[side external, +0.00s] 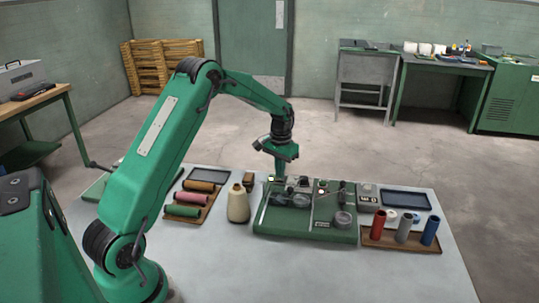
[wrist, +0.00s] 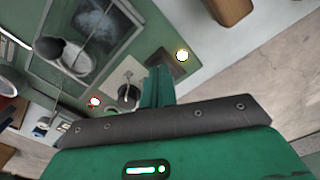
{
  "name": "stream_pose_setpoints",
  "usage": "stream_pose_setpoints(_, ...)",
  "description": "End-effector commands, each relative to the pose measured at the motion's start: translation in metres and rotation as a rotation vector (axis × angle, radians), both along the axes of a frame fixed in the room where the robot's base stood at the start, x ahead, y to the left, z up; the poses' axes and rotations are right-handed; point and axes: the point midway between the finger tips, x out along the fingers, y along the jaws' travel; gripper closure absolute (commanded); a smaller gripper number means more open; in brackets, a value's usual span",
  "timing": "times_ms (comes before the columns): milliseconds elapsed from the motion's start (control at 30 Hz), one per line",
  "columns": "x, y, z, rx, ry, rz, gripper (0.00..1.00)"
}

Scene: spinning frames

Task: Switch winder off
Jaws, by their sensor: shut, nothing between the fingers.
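The winder (side external: 285,221) is a flat green machine on the table in the side view, with several small fittings on top. My gripper (side external: 278,178) is low over its back left corner, fingers pointing down. In the wrist view my gripper (wrist: 158,85) is shut and empty. A dark round-based switch (wrist: 128,94) on a pale plate sits just left of the fingertips. I cannot tell whether they touch. A lit pale-yellow lamp (wrist: 182,55) is right of the fingers.
A cream yarn cone (side external: 238,204) stands close left of the winder, beside a tray of lying spools (side external: 189,198). A wooden tray (side external: 390,243) with upright red, grey and blue spools stands right. The front tabletop is clear.

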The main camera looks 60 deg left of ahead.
Motion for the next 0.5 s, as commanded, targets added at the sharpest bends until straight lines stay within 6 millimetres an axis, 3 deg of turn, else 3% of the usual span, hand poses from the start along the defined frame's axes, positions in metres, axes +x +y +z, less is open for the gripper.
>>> stream_pose_setpoints(500,-0.0002,-0.0001,-0.0058,0.000,0.001,0.000,1.00)
